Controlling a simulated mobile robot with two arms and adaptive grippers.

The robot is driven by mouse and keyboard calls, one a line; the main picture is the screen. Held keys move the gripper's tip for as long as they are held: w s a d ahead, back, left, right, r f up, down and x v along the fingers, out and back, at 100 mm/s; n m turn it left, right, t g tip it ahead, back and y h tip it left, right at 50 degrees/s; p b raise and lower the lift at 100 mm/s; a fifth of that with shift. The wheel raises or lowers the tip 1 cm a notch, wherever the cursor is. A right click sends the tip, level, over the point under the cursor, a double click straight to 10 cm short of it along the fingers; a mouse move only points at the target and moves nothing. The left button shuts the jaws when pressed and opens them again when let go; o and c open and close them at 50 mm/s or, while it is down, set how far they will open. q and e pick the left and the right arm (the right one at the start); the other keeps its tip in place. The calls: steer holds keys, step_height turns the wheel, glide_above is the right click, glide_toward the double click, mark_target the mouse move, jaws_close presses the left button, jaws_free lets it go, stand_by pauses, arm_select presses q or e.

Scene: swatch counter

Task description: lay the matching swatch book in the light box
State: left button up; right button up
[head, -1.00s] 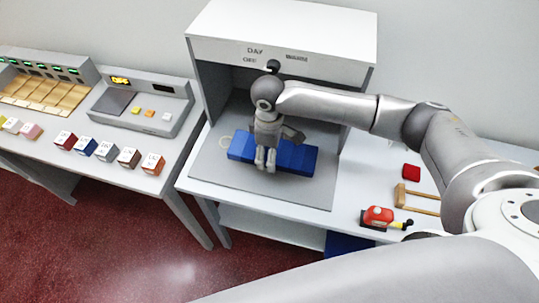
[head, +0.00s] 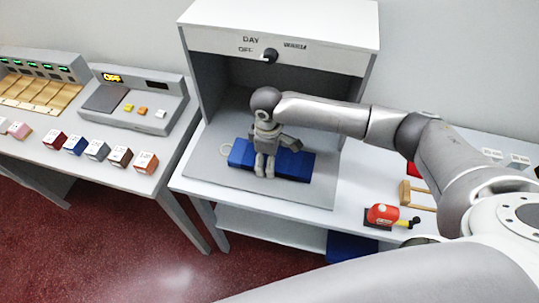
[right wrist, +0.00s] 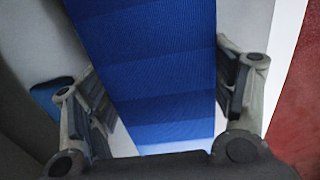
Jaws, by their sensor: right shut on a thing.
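The swatch book (head: 292,165) is a long blue strip in bands of several blue shades. It lies level at the front of the light box (head: 345,62), over its grey floor (head: 212,172); I cannot tell whether it touches that floor. My right gripper (head: 265,172) reaches in from the right and is shut across the middle of the book. In the right wrist view the blue book (right wrist: 150,60) runs between the two fingers of my right gripper (right wrist: 168,100). A pale ring shows at the book's left end. My left gripper is not in view.
The light box has a knob (head: 269,56) on its front panel. A red and yellow tool (head: 383,214) and a wooden frame (head: 406,193) lie to its right. On the left table are several coloured cubes (head: 76,145) and a console (head: 150,108) reading OFF.

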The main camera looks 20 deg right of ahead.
steer(key=o, duration=1.2)
